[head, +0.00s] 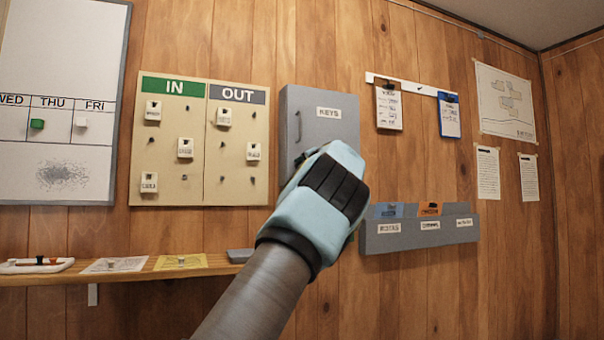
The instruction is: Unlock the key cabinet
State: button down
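The key cabinet (322,113) is a grey box on the wood wall with a "KEYS" label and a vertical handle on the left of its door. The door looks closed. My gripper (330,160) is raised in front of the cabinet's lower part and hides it. Its light blue housing faces me, and its fingers are hidden behind it, so I cannot see whether it is open, shut or holding something. I cannot see a lock or a key.
An IN/OUT tag board (204,140) hangs left of the cabinet, a whiteboard (60,80) farther left. A wooden shelf (130,275) runs below at left. A grey file holder (420,236) is at lower right, with clipboards (390,107) above it.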

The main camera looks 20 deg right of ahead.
jog(key=shift+f+n+b, duration=0.1)
jog(key=shift+n+b, duration=0.55)
jog(key=shift+n, duration=0.95)
jog(key=shift+c, duration=2.3)
grip_release()
jog(key=shift+s, duration=0.1)
jog(key=s+d+b, duration=0.1)
jog(key=s+b, duration=0.3)
jog(key=s, duration=0.6)
jog(key=shift+s+d+b, duration=0.15)
jog(key=shift+s+b, duration=0.1)
jog(key=shift+b, duration=0.15)
